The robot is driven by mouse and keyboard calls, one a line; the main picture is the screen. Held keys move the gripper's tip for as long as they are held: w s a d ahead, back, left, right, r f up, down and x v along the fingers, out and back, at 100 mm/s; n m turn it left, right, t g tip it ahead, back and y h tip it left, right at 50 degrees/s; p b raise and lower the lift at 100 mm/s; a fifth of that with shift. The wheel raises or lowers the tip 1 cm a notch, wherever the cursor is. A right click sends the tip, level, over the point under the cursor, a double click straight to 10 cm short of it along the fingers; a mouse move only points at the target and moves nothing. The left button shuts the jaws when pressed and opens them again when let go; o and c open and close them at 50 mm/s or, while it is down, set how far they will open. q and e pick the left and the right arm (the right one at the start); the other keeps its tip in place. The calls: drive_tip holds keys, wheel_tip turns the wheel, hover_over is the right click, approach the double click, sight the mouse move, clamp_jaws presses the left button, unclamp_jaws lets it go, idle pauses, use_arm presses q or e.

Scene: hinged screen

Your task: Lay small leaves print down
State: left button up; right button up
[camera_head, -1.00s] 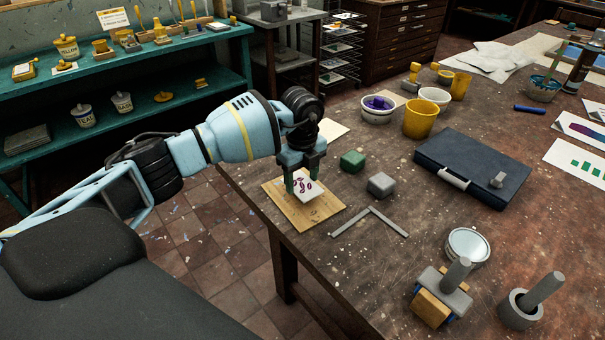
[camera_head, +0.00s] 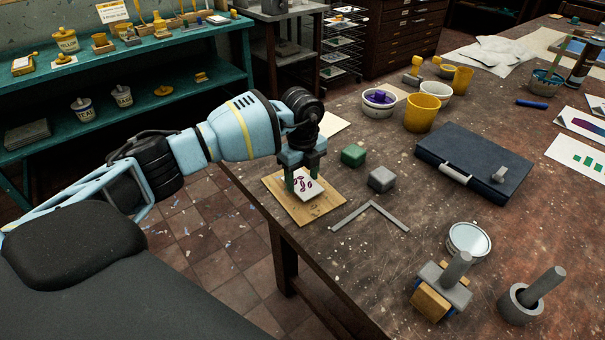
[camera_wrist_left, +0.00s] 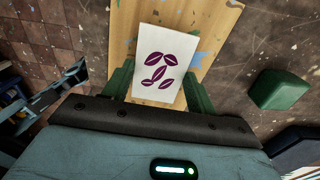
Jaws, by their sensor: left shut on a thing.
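A small white card with purple leaf prints (camera_head: 306,187) is held by my left gripper (camera_head: 303,184) over the wooden board (camera_head: 325,205). In the left wrist view the card (camera_wrist_left: 160,65) shows its printed side to the camera, and both green fingers are at its edges. The gripper is shut on the card. The wooden board (camera_wrist_left: 212,30) lies below the card; I cannot tell whether the card touches it. My right gripper is not in view.
A green block (camera_head: 353,155) and a grey block (camera_head: 382,179) stand right of the board. A grey L-shaped square (camera_head: 372,213) lies in front. A dark blue hinged case (camera_head: 470,160) and yellow cup (camera_head: 421,113) are farther right. The table's left edge is near the board.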

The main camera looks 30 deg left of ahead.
use_arm(q)
drive_tip(key=shift+f, duration=0.85)
drive_tip(key=o, duration=0.9)
wheel_tip(320, 180, up, 8)
drive_tip(key=shift+f, duration=0.1)
drive_tip(key=shift+s+f, duration=0.1)
